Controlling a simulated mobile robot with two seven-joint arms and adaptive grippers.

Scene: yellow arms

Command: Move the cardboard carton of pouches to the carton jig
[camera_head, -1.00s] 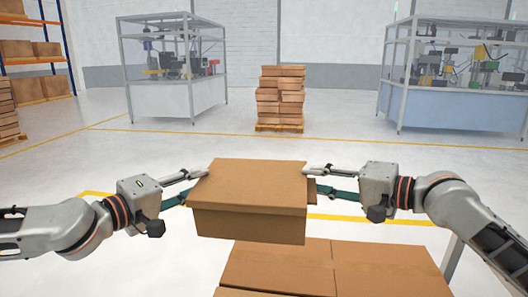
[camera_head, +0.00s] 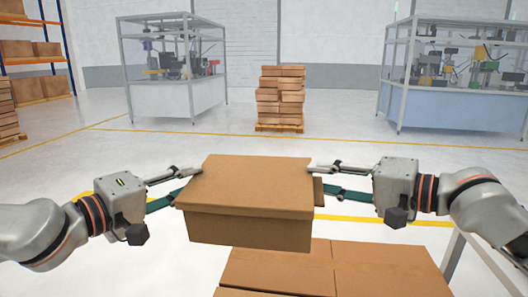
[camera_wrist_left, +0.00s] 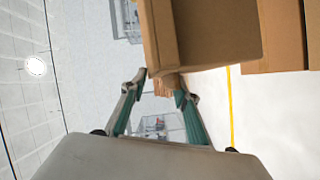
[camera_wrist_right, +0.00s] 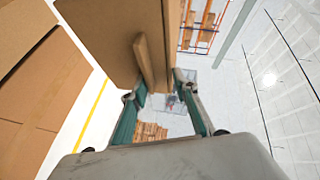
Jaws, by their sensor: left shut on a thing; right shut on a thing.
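The closed cardboard carton (camera_head: 245,185) hangs in the air in the middle of the head view, held between my two grippers and roughly level. My left gripper (camera_head: 190,180) is shut on its left side, and its fingers (camera_wrist_left: 160,80) show at the carton's edge in the left wrist view. My right gripper (camera_head: 318,178) is shut on its right side, and its fingers (camera_wrist_right: 160,85) close around a side flap in the right wrist view. The pouches are hidden inside. I cannot make out the carton jig.
More cartons (camera_head: 385,265) lie below and in front, to the right of the held carton. A grey metal frame (camera_head: 470,235) stands at the right. A pallet stack (camera_head: 280,95) and two glazed machine cells (camera_head: 172,75) stand far back, with open floor between.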

